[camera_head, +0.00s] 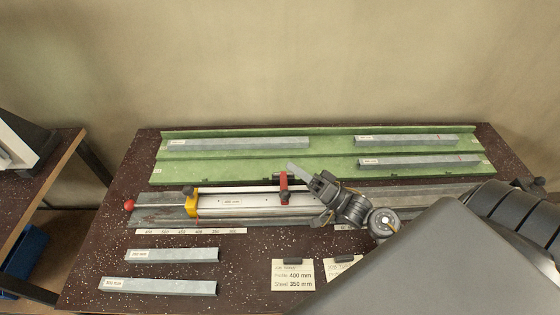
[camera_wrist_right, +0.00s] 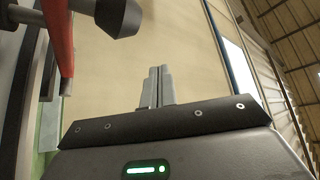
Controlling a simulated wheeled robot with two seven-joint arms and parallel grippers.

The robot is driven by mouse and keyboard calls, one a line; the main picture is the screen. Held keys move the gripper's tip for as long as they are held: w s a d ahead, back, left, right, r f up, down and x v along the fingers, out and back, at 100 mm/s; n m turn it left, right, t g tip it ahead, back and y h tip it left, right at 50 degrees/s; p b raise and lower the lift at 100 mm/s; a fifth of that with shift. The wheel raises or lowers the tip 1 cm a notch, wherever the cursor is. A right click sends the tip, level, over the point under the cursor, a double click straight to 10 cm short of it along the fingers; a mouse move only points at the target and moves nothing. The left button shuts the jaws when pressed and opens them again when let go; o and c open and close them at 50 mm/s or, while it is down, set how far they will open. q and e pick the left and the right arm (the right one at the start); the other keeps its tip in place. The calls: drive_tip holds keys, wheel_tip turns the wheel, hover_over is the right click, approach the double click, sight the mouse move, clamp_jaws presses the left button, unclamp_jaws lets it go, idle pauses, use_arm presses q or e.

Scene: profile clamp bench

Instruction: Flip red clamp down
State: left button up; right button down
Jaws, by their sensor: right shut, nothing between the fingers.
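The red clamp (camera_head: 283,183) stands on the rail of the fixture, at about the middle of the bench. In the right wrist view its red arm (camera_wrist_right: 60,38) runs along the upper left, with a black rubber-tipped part beside it. My right gripper (camera_head: 293,167) is just to the right of and above the clamp, its fingers shut and empty. In the right wrist view the closed fingers (camera_wrist_right: 157,86) point up the picture, apart from the red arm. A profile (camera_head: 240,200) marked 400 mm lies in the fixture. My left gripper is not in view.
A yellow block (camera_head: 191,203) and a red knob (camera_head: 129,205) sit at the fixture's left. The green rack (camera_head: 260,166) behind holds several profiles. Two profiles (camera_head: 170,255) and paper cards (camera_head: 293,274) lie in front. My right arm covers the front right.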

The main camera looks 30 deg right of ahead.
drive_tip(key=shift+s+a+f+p, duration=0.2)
drive_tip(key=shift+s+a+f, duration=0.1)
drive_tip(key=shift+s+f, duration=0.2)
drive_tip(key=shift+s+a+f+p, duration=0.15)
drive_tip(key=shift+s+a+f, duration=0.15)
drive_tip(key=shift+s+f, duration=0.15)
drive_tip(key=s+a+r, duration=0.7)
drive_tip(key=s+r, duration=0.4)
drive_tip(key=r, duration=0.2)
drive_tip(key=shift+s+a, duration=0.35)
drive_tip(key=shift+s, duration=0.05)
